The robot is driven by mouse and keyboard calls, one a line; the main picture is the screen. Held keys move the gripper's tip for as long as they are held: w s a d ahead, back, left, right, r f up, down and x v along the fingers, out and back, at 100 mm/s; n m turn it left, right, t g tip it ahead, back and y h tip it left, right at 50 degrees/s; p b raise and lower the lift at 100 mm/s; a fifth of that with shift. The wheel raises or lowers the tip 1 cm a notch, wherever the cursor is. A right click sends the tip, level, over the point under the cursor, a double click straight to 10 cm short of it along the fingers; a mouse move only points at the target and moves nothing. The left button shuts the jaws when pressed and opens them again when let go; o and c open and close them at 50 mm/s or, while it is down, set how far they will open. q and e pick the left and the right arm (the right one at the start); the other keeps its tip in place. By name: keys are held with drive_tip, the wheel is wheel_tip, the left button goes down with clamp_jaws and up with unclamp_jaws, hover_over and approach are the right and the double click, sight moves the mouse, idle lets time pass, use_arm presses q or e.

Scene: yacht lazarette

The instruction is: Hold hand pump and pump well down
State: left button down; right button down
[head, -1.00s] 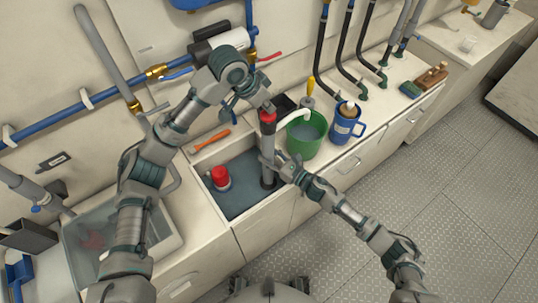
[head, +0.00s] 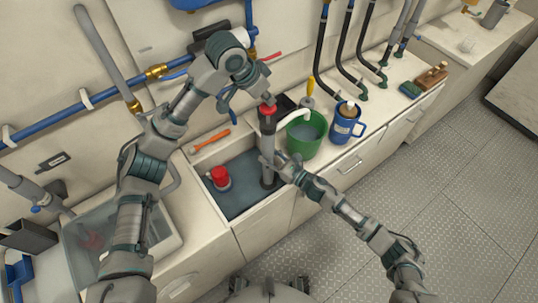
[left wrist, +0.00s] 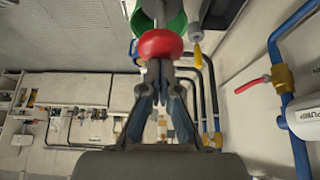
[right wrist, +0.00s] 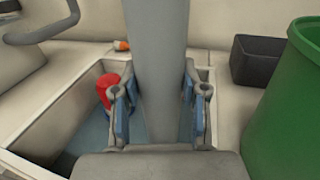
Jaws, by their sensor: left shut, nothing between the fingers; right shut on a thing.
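The hand pump (head: 267,147) is a grey upright tube with a dark upper part, a red knob (head: 268,109) on top and a white spout (head: 294,117) over the green bucket (head: 318,146). It stands in the grey sink well (head: 240,195). My right gripper (head: 276,162) is shut around the tube; the right wrist view shows the tube (right wrist: 160,70) between its fingers. My left gripper (head: 263,94) is shut and empty at the knob. In the left wrist view, its closed fingertips (left wrist: 160,67) are right at the knob (left wrist: 160,43); contact is unclear.
A red-topped object (head: 220,177) sits in the well, with an orange-handled tool (head: 210,140) behind it. A blue mug (head: 345,125) stands right of the bucket. Black hoses (head: 347,50) and wall pipes run behind. A clear bin (head: 110,230) is at left.

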use_arm(q)
drive_tip(key=shift+r, duration=2.5)
use_arm(e)
drive_tip(key=c, duration=0.5)
unclamp_jaws()
drive_tip(key=shift+c, duration=0.2)
drive_tip(key=v, duration=1.2)
drive_tip(key=shift+d+f, duration=0.1)
